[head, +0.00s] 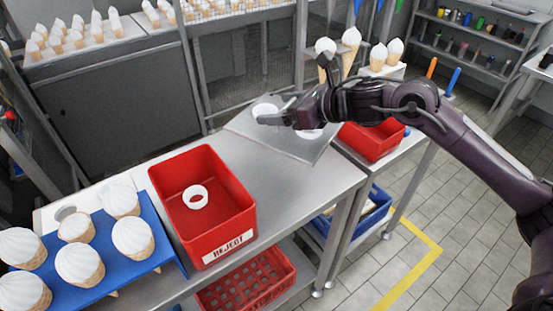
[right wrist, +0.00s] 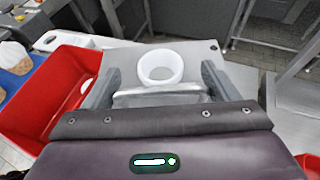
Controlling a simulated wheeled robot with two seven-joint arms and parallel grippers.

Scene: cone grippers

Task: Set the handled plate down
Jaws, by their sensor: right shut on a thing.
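The handled plate (head: 290,146) is a flat grey sheet at the far end of the steel bench. My right gripper (head: 266,119) is over it, coming from the right. In the right wrist view the plate (right wrist: 120,57) spreads out beyond my fingers, and my right gripper (right wrist: 157,82) is shut on its pale handle bar (right wrist: 160,96). A white ring (right wrist: 160,66) lies on the plate just beyond the bar. In the head view white round pieces show beside the gripper, partly hidden. I cannot tell whether the plate touches the bench. My left gripper is not in view.
A red reject bin (head: 228,225) with a white ring (head: 195,197) inside stands on the bench (head: 310,190). A blue rack (head: 165,250) of cones is at the left. Another red bin (head: 372,143) stands right of the plate. A wire mesh guard (head: 245,65) stands behind.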

